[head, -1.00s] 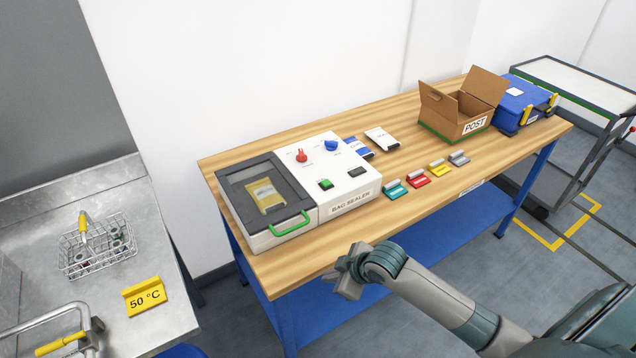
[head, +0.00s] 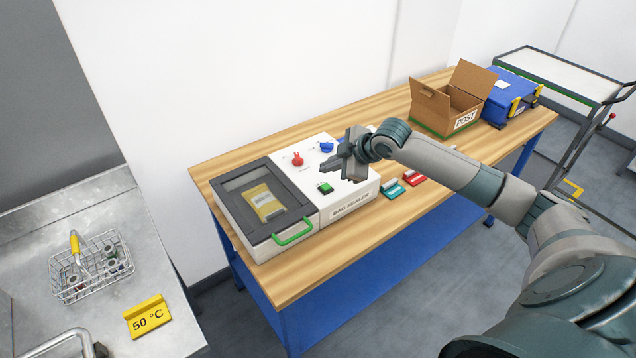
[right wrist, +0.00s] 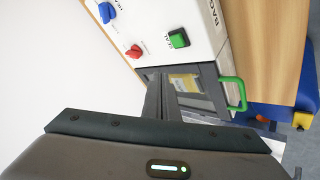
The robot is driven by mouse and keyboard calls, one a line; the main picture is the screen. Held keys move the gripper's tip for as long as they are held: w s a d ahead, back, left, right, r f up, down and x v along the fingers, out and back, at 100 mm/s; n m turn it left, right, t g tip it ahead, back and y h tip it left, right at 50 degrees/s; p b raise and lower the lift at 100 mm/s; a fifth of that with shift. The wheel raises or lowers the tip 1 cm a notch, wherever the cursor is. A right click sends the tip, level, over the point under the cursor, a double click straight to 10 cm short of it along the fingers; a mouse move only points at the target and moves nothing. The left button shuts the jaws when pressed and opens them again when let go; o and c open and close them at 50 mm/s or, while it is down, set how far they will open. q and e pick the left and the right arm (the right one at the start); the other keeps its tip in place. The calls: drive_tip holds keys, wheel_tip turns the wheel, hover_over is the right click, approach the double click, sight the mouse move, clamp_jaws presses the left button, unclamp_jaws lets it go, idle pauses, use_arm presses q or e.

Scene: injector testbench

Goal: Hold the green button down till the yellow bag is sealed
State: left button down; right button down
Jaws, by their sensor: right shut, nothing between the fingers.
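The bag sealer (head: 345,208) is a white box on the wooden bench, with a dark-framed window lid and a green handle (head: 293,232) at its left. The yellow bag (head: 264,201) lies under the closed lid's window. The green button (head: 326,188) is on the sealer's top panel, and it shows in the right wrist view (right wrist: 178,38) with a "SEAL" label. My right gripper (head: 325,168) is shut and empty, above the panel behind the green button and apart from it. In the right wrist view its fingers (right wrist: 158,98) point toward the sealer. My left gripper is not in view.
A red knob (head: 297,159) and a blue knob (head: 327,147) stand on the panel close to my gripper. A cardboard box (head: 455,100) and a blue case (head: 512,98) stand at the bench's far right. A wire basket (head: 92,265) sits on the metal counter at left.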

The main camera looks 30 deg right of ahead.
drive_tip(key=r, duration=0.1)
drive_tip(key=w+d+r, duration=0.1)
drive_tip(key=r, duration=0.1)
drive_tip(key=shift+w+d, duration=0.3)
drive_tip(key=shift+w, duration=0.05)
drive_tip(key=b, duration=0.6)
hover_over(329, 190)
wheel_tip(329, 190, down, 7)
drive_tip(key=shift+r, duration=0.15)
drive_tip(key=shift+f, duration=1)
idle(0.5)
drive_tip(key=shift+f, duration=0.1)
idle(0.5)
drive_tip(key=shift+f, duration=0.35)
drive_tip(key=shift+f, duration=0.4)
idle(3.4)
